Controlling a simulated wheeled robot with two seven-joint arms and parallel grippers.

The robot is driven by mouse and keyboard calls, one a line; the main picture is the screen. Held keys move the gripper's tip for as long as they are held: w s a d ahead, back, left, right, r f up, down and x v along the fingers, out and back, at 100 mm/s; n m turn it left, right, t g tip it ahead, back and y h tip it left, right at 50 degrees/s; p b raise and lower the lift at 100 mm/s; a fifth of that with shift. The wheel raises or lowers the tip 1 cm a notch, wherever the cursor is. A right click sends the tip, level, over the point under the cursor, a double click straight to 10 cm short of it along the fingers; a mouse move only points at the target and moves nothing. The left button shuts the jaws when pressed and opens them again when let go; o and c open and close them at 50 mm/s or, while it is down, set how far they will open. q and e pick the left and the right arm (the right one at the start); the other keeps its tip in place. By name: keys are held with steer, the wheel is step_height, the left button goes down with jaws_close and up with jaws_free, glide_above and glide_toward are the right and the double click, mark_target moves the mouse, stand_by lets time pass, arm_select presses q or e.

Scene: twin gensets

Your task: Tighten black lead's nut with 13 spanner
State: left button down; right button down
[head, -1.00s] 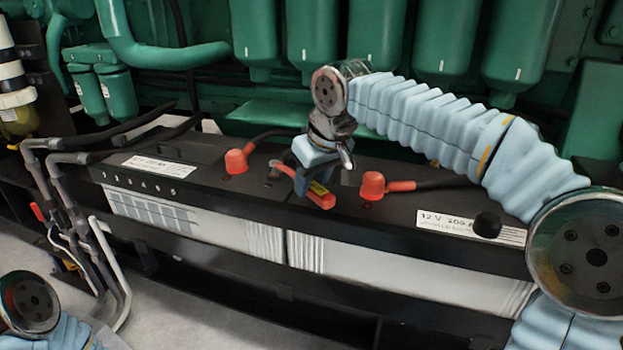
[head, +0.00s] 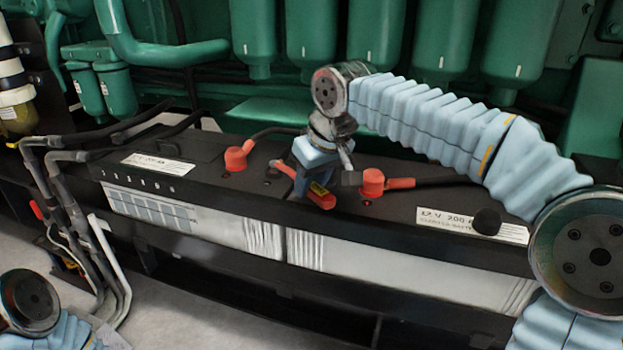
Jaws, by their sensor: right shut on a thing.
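My right gripper (head: 315,175) points down over the battery tops, its light-blue body in front of the terminals. It is shut on an orange-red handled tool (head: 322,196), which lies slantwise just above the battery edge; I take it for the spanner, but its size mark cannot be read. The tool's working end and the black lead's nut are hidden or too small to make out. My left gripper is out of view; only part of that arm shows bottom left.
Two black-topped batteries (head: 200,180) stand side by side. Another red cap (head: 236,158) is on the left one. A black knob (head: 487,221) is near the right label. Green engine filters (head: 310,40) rise behind; grey pipes (head: 75,200) stand at left.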

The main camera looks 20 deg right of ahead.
steer(key=shift+f, duration=0.45)
steer(key=c, duration=1.4)
jaws_free()
jaws_close()
steer(key=shift+a, duration=0.1)
steer(key=shift+s+a+m+h, duration=0.25)
steer(key=shift+a+m+h, duration=0.15)
steer(key=shift+a+m, duration=0.55)
